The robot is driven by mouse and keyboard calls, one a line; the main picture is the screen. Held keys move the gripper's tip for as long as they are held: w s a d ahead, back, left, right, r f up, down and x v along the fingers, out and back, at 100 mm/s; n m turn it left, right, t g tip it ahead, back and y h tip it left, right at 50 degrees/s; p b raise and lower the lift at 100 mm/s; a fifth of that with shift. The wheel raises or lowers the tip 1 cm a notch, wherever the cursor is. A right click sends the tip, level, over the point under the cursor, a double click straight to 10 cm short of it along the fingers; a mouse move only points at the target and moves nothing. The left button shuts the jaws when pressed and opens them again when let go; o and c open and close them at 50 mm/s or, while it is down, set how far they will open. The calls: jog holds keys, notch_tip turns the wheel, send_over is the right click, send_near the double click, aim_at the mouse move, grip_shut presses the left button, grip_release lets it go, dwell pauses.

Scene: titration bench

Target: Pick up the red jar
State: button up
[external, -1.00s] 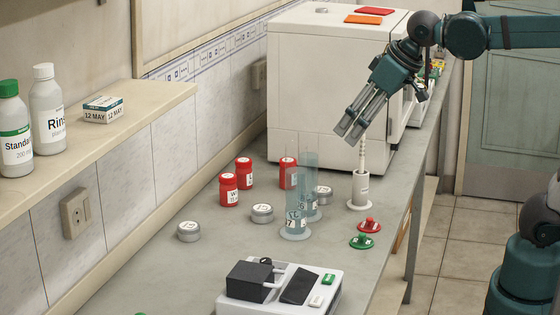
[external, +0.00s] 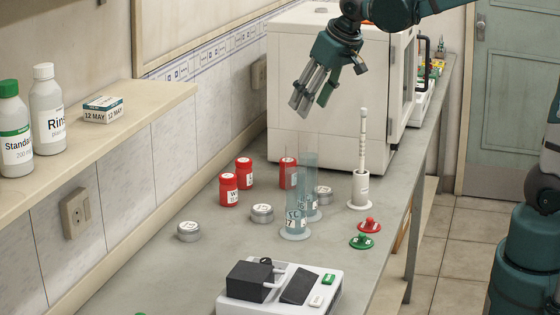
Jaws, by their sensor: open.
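Three red jars with white labels stand upright on the grey bench: a front one (external: 229,190), one just behind it (external: 244,173), and one farther right (external: 288,166), partly hidden by a clear cylinder. I cannot tell which one the task means. My gripper (external: 307,107) is open and empty. It hangs in the air in front of the white cabinet, above the right jar and the cylinders, pointing down and slightly left. It touches nothing.
Tall clear cylinders (external: 297,222) stand close to the right jar. Round grey tins (external: 262,213) lie around the jars. A white holder with a tall rod (external: 360,188), red and green knobs (external: 362,241) and a white device (external: 322,296) are nearby. The white cabinet (external: 315,95) stands behind.

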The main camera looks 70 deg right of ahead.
jog(key=w+d+f+m+g+h+p, duration=0.1)
jog(key=w+d+f+m+p, duration=0.15)
jog(key=w+d+p, duration=0.35)
jog(key=w+d+f+m+g+p, duration=0.1)
jog(key=w+d+f+p, duration=0.15)
jog(key=d, duration=0.55)
notch_tip(320, 180, down, 12)
jog(key=b, duration=0.1)
jog(key=shift+w+a+r, duration=0.15)
jog(key=shift+w+a, duration=0.1)
jog(key=shift+w, duration=0.1)
jog(key=shift+x, duration=1.25)
jog(key=shift+w, duration=0.1)
jog(key=shift+x, duration=2.55)
